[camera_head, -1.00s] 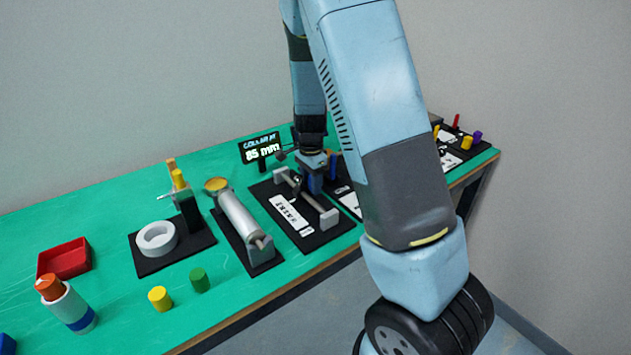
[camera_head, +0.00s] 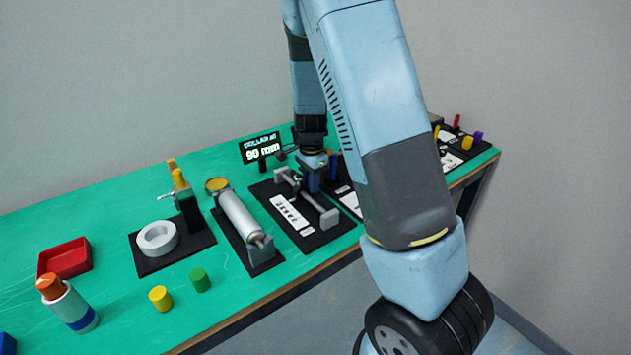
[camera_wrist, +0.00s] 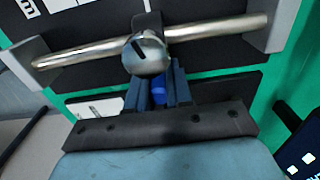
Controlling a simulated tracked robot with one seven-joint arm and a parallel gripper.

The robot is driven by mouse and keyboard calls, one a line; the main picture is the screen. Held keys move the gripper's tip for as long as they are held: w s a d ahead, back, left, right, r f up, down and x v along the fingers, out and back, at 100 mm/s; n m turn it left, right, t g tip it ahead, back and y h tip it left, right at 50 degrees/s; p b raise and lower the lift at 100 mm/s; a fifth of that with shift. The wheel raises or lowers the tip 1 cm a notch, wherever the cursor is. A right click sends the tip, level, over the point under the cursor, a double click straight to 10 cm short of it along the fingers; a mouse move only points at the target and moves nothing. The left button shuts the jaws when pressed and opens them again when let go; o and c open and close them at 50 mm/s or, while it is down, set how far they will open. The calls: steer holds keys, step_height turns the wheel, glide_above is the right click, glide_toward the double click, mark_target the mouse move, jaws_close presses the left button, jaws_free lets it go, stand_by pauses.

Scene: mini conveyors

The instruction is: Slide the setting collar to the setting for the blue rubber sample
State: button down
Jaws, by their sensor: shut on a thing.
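The setting collar (camera_wrist: 147,55) is a round metal piece with a dark slot, threaded on a steel rod (camera_wrist: 215,28) between two grey end blocks. My gripper (camera_wrist: 158,78) is shut on the collar's blue part (camera_wrist: 158,92), below the round metal body in the wrist view. In the head view my gripper (camera_head: 313,183) is down at the rod, towards its far end, and hides the collar. The display (camera_head: 261,150) behind reads "COLLAR AT 90 mm". A white label card (camera_head: 288,213) lies on the black base (camera_head: 308,240) beside the rod; its print is too small to read.
On the green table, a silver roller (camera_head: 240,215) and a white ring (camera_head: 157,238) stand to the left. A green cylinder (camera_head: 199,280), a yellow cylinder (camera_head: 160,298) and a red tray (camera_head: 64,260) are farther left. Black boards with small coloured parts are at the right.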

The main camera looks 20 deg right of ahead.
steer(key=shift+s+d, duration=0.1)
steer(key=shift+s, duration=0.05)
steer(key=c, duration=1)
jaws_free()
step_height(320, 180, up, 14)
steer(key=shift+f, duration=0.15)
